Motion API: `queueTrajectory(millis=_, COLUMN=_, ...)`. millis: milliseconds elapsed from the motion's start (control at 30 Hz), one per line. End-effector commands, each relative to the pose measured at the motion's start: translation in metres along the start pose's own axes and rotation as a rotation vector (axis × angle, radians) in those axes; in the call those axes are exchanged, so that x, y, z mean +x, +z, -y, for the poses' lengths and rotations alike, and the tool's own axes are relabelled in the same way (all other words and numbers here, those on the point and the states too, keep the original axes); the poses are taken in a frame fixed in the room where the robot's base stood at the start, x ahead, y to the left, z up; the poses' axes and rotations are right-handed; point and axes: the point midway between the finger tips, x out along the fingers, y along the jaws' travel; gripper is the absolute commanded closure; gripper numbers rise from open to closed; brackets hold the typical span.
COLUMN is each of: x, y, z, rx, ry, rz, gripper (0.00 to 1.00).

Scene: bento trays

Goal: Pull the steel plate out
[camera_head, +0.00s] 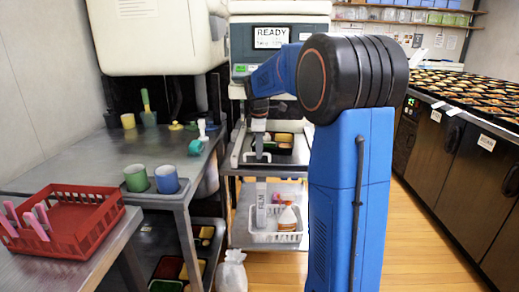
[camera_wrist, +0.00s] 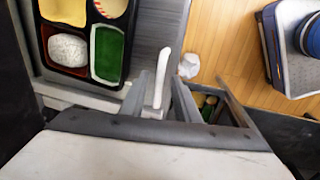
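The steel plate (camera_head: 292,158) lies in the bay of the wrapping machine, and its grey surface also shows in the wrist view (camera_wrist: 158,30). A black bento tray (camera_wrist: 78,74) with egg, rice and green food rests on it. A pale handle (camera_wrist: 157,92) sticks out from the plate's front edge. My gripper (camera_head: 257,150) is at the front of the bay, pointing down. In the wrist view my gripper's fingers (camera_wrist: 162,98) are apart, with the handle showing between them. Whether either finger touches it cannot be told.
The machine's screen (camera_head: 270,37) reads READY. A white basket (camera_head: 276,236) with a spray bottle stands on the shelf below. The left table holds two cups (camera_head: 166,180) and a red crate (camera_head: 98,246). Wooden floor (camera_head: 418,240) is open at the right.

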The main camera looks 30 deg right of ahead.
Motion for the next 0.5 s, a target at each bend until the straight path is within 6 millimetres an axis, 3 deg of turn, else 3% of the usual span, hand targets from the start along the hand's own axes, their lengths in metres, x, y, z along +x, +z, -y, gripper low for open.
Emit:
queueTrajectory(millis=267, x=0.0015, y=0.0000, z=0.0001, rx=0.000, ry=0.000, rz=0.000, gripper=0.71)
queueTrajectory(millis=400, x=0.0013, y=0.0000, z=0.0001, rx=0.000, ry=0.000, rz=0.000, gripper=1.00)
queueTrajectory(millis=500, x=0.0013, y=0.0000, z=0.0000, rx=0.000, ry=0.000, rz=0.000, gripper=1.00)
